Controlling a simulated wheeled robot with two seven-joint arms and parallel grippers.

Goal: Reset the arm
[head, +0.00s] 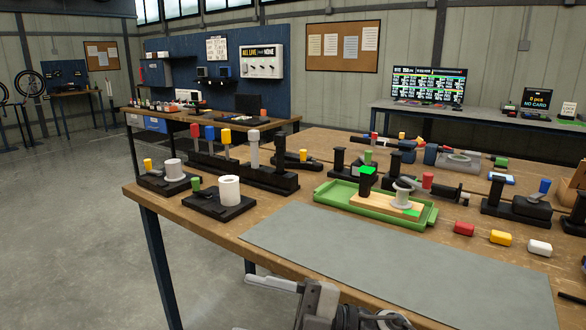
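A grey mechanical part of my own arm (318,304) shows at the bottom edge, below the front edge of the workbench (205,222). It is cut off by the frame, and I cannot make out a clear pair of fingertips on it. It stands apart from the things on the bench, and nothing held is visible. I cannot surely identify a right gripper in the head view.
A bare grey mat (400,262) lies along the bench front. Behind it is a green tray (335,196) with a wooden block and fixtures. Red (463,228), yellow (501,238) and white (540,248) pieces lie to its right. Black fixtures (218,205) stand left. Open floor lies left.

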